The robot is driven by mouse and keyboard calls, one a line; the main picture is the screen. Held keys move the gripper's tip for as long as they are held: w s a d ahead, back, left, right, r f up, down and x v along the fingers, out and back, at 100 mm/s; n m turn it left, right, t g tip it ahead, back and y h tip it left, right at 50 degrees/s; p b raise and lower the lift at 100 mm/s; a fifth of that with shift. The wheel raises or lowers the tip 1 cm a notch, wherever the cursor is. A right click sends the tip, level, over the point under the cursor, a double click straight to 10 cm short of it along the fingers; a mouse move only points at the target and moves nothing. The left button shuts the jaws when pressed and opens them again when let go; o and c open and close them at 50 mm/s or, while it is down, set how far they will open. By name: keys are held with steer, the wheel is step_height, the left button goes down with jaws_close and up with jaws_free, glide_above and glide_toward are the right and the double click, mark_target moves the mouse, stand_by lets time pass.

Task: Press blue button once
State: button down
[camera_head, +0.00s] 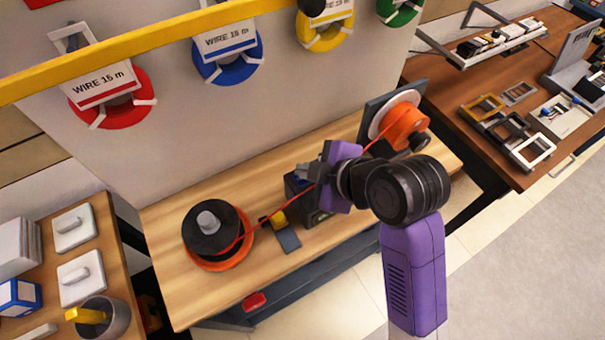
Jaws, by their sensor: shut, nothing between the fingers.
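I cannot make out a blue button in this view. A dark machine (318,217) stands mid-bench, partly hidden behind my gripper. A yellow part (278,219) and a flat blue-grey piece (288,241) sit at its left side. My gripper (308,171), at the end of my purple and black arm, is over the machine and hides part of its top. It is shut and holds nothing. Whether its fingertips touch the machine cannot be told from here.
A red wire runs across the wooden bench (182,287) from a black and orange reel (212,230) to an orange spool (403,127). A red part (254,301) is on the bench's front edge. Wire coils hang from a yellow rail (150,48) above. Side tables stand left and right.

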steer(key=shift+f+b, duration=0.3)
steer(key=shift+f, duration=0.25)
stand_by(0.5)
stand_by(0.4)
steer(key=shift+r+p, duration=0.95)
step_height(320, 180, up, 5)
steer(key=p, duration=0.4)
steer(key=shift+r+p, duration=0.1)
steer(key=shift+p, duration=0.2)
stand_by(0.3)
